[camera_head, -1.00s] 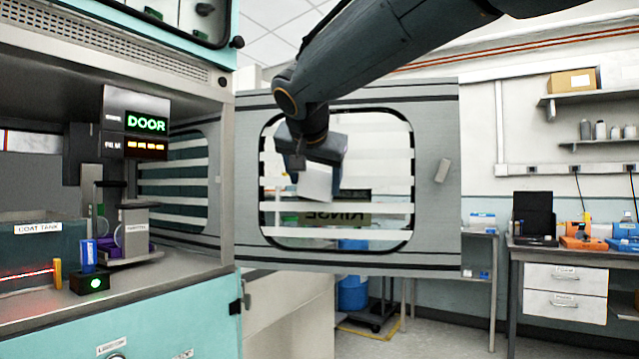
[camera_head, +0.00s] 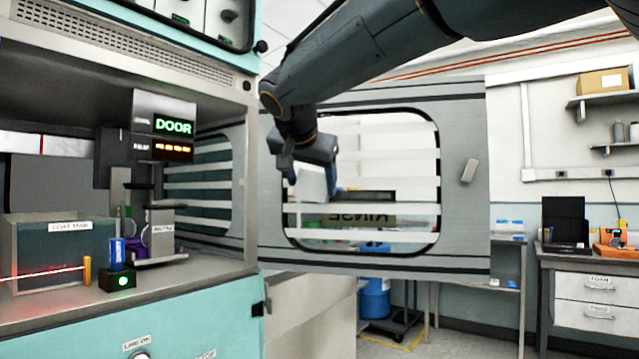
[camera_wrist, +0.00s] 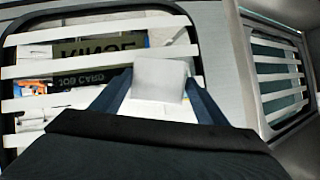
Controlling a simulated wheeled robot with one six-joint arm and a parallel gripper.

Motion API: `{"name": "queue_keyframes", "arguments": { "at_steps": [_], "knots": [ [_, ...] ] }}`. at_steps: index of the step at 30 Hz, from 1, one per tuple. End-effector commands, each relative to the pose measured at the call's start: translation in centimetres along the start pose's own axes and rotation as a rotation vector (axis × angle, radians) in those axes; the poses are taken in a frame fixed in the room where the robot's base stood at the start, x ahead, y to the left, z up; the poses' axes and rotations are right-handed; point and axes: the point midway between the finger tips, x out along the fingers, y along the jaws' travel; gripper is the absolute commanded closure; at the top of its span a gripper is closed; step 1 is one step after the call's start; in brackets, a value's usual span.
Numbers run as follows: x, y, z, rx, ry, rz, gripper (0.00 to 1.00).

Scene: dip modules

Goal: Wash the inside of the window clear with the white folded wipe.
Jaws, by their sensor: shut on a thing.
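The window (camera_head: 420,165) is a rounded pane in the grey door panel that stands open beside the cabinet. Several white horizontal bands (camera_head: 388,167) cross it, with clear strips between them. My gripper (camera_wrist: 158,88) is shut on the white folded wipe (camera_wrist: 160,76), which sits between its two dark fingers. In the head view the wipe (camera_head: 312,184) is in front of the left part of the pane, and my arm hides the pane's upper left corner. I cannot tell whether the wipe touches the glass. The bands also show in the wrist view (camera_wrist: 60,71).
The cabinet interior with a DOOR display (camera_head: 172,126), a tank (camera_head: 60,245) and a small blue item (camera_head: 117,253) lies left. A second banded window (camera_head: 198,185) is in the cabinet. A door handle (camera_head: 469,171) protrudes at right. A workbench (camera_head: 590,262) stands far right.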

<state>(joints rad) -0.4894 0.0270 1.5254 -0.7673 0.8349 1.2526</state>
Motion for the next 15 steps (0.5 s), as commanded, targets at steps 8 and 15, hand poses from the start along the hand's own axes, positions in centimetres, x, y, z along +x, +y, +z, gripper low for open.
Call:
{"name": "queue_keyframes", "arguments": {
  "at_steps": [8, 15],
  "knots": [
    [0.02, -0.39, 0.04, 0.001, 0.001, 0.001, 0.68],
    [-0.79, -0.41, 0.64, 0.001, 0.001, -0.001, 0.68]
  ]
}}
